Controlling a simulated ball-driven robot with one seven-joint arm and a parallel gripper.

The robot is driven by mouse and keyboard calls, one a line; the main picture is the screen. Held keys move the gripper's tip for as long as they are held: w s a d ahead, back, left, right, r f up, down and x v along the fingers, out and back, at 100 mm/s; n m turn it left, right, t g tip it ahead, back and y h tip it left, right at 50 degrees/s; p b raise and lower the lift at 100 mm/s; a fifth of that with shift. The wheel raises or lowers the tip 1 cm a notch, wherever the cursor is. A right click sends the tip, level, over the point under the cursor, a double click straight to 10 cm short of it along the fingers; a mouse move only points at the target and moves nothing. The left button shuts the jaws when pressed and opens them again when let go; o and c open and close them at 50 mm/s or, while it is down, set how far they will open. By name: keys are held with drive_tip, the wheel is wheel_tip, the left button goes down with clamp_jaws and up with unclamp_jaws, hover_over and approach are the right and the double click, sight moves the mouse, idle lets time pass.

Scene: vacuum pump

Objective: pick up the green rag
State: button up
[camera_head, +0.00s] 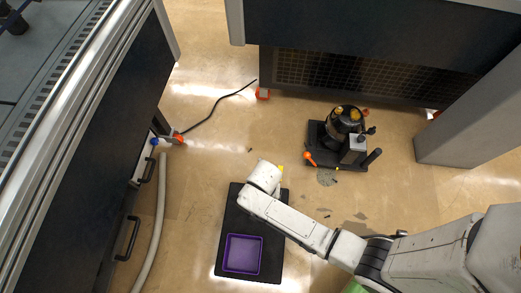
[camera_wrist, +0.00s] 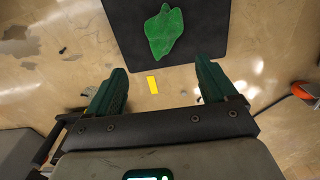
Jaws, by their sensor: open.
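The green rag (camera_wrist: 164,32) lies crumpled on a black mat (camera_wrist: 205,35) at the top of the wrist view. My gripper (camera_wrist: 161,67) is open and empty, with its two dark green fingers spread wide below the rag in that picture. The rag is apart from both fingers. In the head view the black mat (camera_head: 228,215) lies on the floor, and my white arm reaches over its upper end. The rag does not show on the mat there, and my fingers are hidden.
A purple tray (camera_head: 242,271) sits on the mat's lower part. A yellow strip (camera_wrist: 152,85) lies on the floor beside the mat. The vacuum pump (camera_head: 345,130) stands at upper right, near a cabinet. A pale hose (camera_head: 159,215) runs along the left bench.

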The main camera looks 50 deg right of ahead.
drive_tip(key=shift+m, duration=0.6)
drive_tip(key=f+b, duration=0.1)
drive_tip(key=f, duration=0.2)
drive_tip(key=f+b, duration=0.2)
drive_tip(key=f, duration=0.2)
drive_tip(key=f+b, duration=0.2)
drive_tip(key=f, duration=0.1)
drive_tip(key=shift+w+a+f, duration=0.15)
drive_tip(key=shift+a, duration=0.15)
drive_tip(key=f+b, duration=0.1)
drive_tip(key=f, duration=0.1)
drive_tip(key=f+b, duration=0.3)
drive_tip(key=shift+w+d+f+b, duration=0.2)
drive_tip(key=shift+w+f+b, duration=0.15)
drive_tip(key=shift+f, duration=0.05)
drive_tip(key=shift+c, duration=0.3)
drive_tip(key=c, duration=1)
drive_tip(key=shift+r, duration=0.15)
